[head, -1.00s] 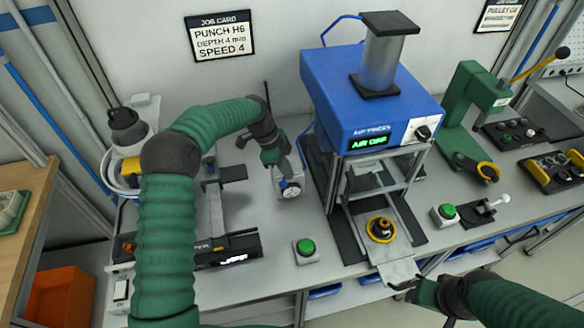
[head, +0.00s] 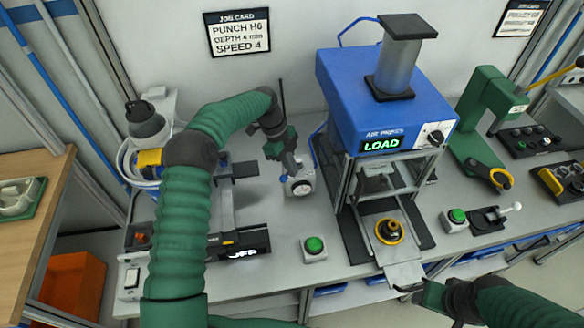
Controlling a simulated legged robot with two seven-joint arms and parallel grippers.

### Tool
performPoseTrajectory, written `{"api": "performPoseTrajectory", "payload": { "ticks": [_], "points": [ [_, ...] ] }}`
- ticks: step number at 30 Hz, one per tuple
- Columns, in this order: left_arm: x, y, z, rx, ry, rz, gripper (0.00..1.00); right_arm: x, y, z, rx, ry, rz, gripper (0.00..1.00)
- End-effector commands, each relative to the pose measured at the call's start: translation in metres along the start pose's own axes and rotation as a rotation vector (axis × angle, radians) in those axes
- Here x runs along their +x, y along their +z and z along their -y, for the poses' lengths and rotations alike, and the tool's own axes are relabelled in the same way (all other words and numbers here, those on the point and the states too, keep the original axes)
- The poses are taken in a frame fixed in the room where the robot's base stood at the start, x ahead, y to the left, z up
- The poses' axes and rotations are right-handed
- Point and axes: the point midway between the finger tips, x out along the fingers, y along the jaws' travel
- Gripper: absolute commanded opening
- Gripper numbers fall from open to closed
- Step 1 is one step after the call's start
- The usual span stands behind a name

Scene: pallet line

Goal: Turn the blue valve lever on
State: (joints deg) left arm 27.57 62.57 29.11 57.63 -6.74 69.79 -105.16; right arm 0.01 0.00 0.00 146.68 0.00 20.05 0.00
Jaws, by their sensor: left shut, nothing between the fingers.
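The valve unit (head: 299,187), a pale block with a round gauge, stands on the bench left of the blue air press. A small blue part, seemingly the valve lever (head: 284,179), shows at its left side; its exact angle is hard to tell. My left gripper (head: 291,167) points down at the top of the valve unit, shut and empty. It partly hides the unit, and I cannot tell whether it touches the lever. The air press (head: 350,105) has a green display (head: 381,145) reading LOAD. My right gripper (head: 402,292) is low at the front by the press's slide; its fingers are unclear.
A green button box (head: 314,249) stands in front of the valve. A yellow and black part (head: 389,231) sits on the press slide. A second green button (head: 457,216) and a white-knobbed lever (head: 507,211) lie to the right. A green arbor press (head: 483,123) stands farther right.

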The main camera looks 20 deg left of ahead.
Motion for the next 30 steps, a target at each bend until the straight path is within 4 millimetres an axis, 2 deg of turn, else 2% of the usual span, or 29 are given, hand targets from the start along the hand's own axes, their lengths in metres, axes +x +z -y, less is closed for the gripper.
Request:
{"api": "performPoseTrajectory", "payload": {
  "ticks": [8, 13, 22, 27, 29, 30],
  "points": [
    [-0.001, 0.001, 0.000, -0.001, -0.001, 0.002, 0.00, 0.000, 0.000, 0.000, 0.000, 0.000, 0.000, 0.55],
    [-0.017, 0.002, 0.001, -0.002, -0.005, 0.004, 0.00, 0.004, 0.001, 0.000, 0.000, 0.000, 0.000, 0.55],
    [-0.089, 0.001, 0.002, -0.001, -0.005, 0.002, 0.00, 0.009, 0.002, 0.000, 0.000, 0.000, 0.000, 0.55],
    [-0.133, -0.001, 0.003, 0.000, -0.004, 0.001, 0.00, -0.002, 0.000, 0.000, 0.000, 0.000, 0.000, 0.55],
    [-0.145, -0.001, 0.002, 0.000, -0.003, 0.001, 0.00, -0.004, -0.001, 0.000, 0.000, 0.000, 0.000, 0.55],
    [-0.154, -0.001, 0.002, -0.001, -0.001, 0.000, 0.00, -0.012, -0.003, 0.000, 0.000, 0.000, 0.000, 0.55]
  ]
}}
